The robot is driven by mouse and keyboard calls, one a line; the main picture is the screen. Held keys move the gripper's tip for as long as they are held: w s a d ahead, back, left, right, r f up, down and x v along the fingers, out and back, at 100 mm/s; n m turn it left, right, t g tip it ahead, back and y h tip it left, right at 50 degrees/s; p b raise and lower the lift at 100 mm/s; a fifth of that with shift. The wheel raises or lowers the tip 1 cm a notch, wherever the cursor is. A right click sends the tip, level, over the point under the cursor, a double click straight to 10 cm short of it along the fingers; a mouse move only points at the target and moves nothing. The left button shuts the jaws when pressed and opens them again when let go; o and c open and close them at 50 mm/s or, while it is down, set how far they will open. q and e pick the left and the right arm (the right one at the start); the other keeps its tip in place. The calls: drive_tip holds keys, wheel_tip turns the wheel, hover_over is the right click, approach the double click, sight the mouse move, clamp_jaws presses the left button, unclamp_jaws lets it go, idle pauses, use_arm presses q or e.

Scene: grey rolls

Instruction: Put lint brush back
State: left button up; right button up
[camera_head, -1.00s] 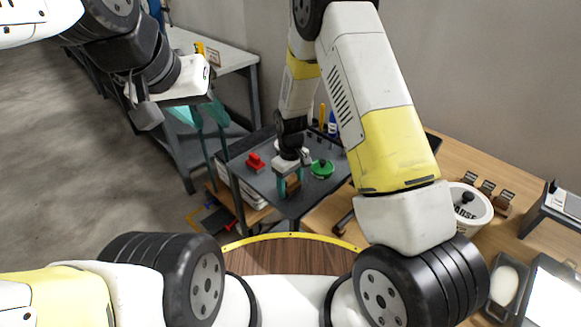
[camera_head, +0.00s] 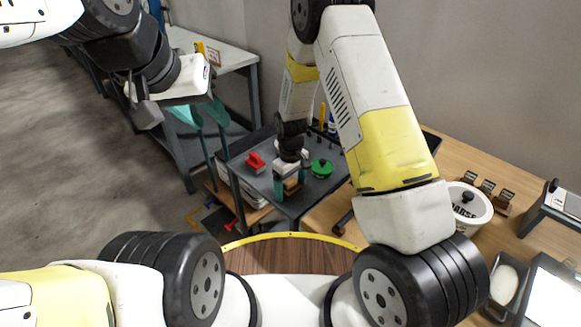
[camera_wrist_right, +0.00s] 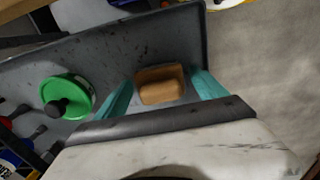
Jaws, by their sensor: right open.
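A small tan-brown block, apparently the lint brush (camera_wrist_right: 161,85), lies on the dark grey tray top of a cart (camera_wrist_right: 150,40). In the head view it (camera_head: 292,186) shows below my right gripper (camera_head: 290,187). In the right wrist view the teal fingers of my right gripper (camera_wrist_right: 163,92) are open, one on each side of the block, with gaps between. Whether the fingertips reach down to the tray is hard to tell. My left gripper (camera_head: 208,122) is open and empty, held up to the left, away from the cart.
A green round item with a black knob (camera_wrist_right: 67,97) lies beside the block, and a red item (camera_head: 255,161) is further left on the tray. Bottles stand at its back. A wooden table with a white pot (camera_head: 467,207) is at the right. Floor is open at left.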

sight(290, 180)
wheel_tip(290, 180, up, 11)
drive_tip(key=shift+r, duration=0.2)
drive_tip(key=s+d+r+m+t+y, duration=0.15)
drive_tip(key=s+d+r, duration=0.25)
drive_tip(key=r, duration=0.6)
drive_tip(key=s+d+r+m+t+y, duration=0.1)
drive_tip(key=s+d+r+m, duration=0.25)
drive_tip(key=r, duration=0.65)
drive_tip(key=s+d+r+m+t, duration=0.1)
drive_tip(key=s+d+r+t, duration=0.1)
drive_tip(key=s, duration=0.5)
drive_tip(key=s+d+r+m+t, duration=0.1)
drive_tip(key=s+d+r+m, duration=0.1)
drive_tip(key=s+d+r, duration=0.2)
drive_tip(key=s+r, duration=0.2)
drive_tip(key=shift+s+d+t, duration=0.35)
